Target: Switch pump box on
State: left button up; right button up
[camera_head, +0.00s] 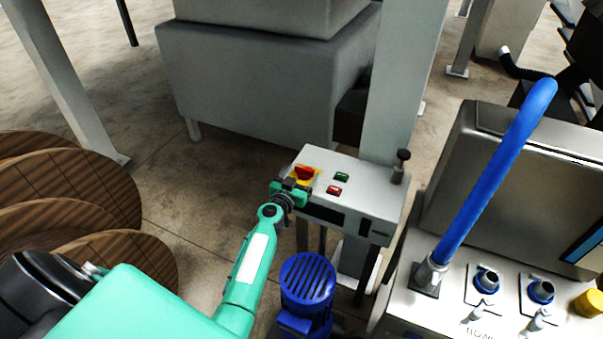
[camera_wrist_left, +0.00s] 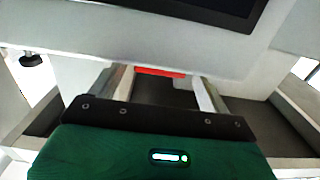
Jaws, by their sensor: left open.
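The pump box (camera_head: 372,211) is a light grey control box on a post. On its top are a red rotary switch (camera_head: 304,172) on a yellow plate, a green button (camera_head: 342,177) and a red button (camera_head: 334,190). My left gripper (camera_head: 293,184) is open at the near left edge of the box, beside the rotary switch and partly covering its yellow plate. In the left wrist view a red piece (camera_wrist_left: 160,72), probably the switch, shows between the spread fingers (camera_wrist_left: 162,82). I cannot tell whether they touch it. My right gripper is out of view.
A blue motor (camera_head: 307,280) stands below the box. A metal machine with a blue hose (camera_head: 500,165) is at the right. Wooden reels (camera_head: 75,190) stand at the left. A large grey cabinet (camera_head: 245,85) is behind. The floor between reels and box is clear.

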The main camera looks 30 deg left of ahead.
pick_arm(q)
jog(key=shift+w, duration=0.3)
jog(key=shift+c, duration=0.4)
